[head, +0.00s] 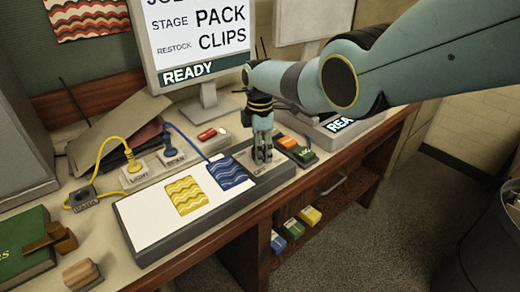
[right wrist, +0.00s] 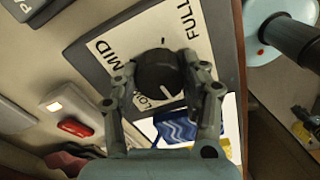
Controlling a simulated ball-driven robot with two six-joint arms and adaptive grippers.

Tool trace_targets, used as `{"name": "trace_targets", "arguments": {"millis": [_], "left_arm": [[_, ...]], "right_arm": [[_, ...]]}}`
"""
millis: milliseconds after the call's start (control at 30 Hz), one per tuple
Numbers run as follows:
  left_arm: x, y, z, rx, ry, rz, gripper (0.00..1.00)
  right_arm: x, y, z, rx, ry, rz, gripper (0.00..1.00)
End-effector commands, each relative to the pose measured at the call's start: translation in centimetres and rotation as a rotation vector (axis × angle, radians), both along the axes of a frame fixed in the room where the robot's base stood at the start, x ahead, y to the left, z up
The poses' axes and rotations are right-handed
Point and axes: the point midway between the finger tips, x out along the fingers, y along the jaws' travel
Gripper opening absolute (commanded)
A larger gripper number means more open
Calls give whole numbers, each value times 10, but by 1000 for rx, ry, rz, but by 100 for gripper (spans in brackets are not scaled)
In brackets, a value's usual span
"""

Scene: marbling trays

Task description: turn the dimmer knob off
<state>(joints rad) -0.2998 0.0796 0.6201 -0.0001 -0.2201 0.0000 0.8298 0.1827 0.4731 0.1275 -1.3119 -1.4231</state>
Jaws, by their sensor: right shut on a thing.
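The dimmer knob (right wrist: 157,70) is round and black with a white pointer line. It sits on a pale plate (right wrist: 145,30) marked MID, FULL and LOW. Its pointer faces the lower edge of the right wrist view, near LOW and away from FULL; any further mark there is hidden. My right gripper (right wrist: 160,78) is shut on the knob, with a finger on each side. In the head view my right gripper (head: 262,158) points down at the dimmer box (head: 281,174), and the knob is hidden by the fingers. My left gripper is out of view.
A white tray (head: 145,222) with yellow and blue wavy sheets lies left of the dimmer. A red switch (head: 207,134), plugs and a screen (head: 165,40) stand behind. The desk's front edge is near.

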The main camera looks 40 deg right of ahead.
Motion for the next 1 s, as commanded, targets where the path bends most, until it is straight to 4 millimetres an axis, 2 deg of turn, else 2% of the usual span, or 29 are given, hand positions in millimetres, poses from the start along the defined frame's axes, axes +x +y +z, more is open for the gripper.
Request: {"name": "trace_targets", "arguments": {"millis": [200, 500, 1000], "left_arm": [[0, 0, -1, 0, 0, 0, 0], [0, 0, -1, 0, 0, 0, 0], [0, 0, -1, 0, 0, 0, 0]], "right_arm": [[1, 0, 1, 0, -3, 176, 12], [1, 0, 1, -1, -3, 343, 12], [1, 0, 1, -1, -3, 412, 13]]}}
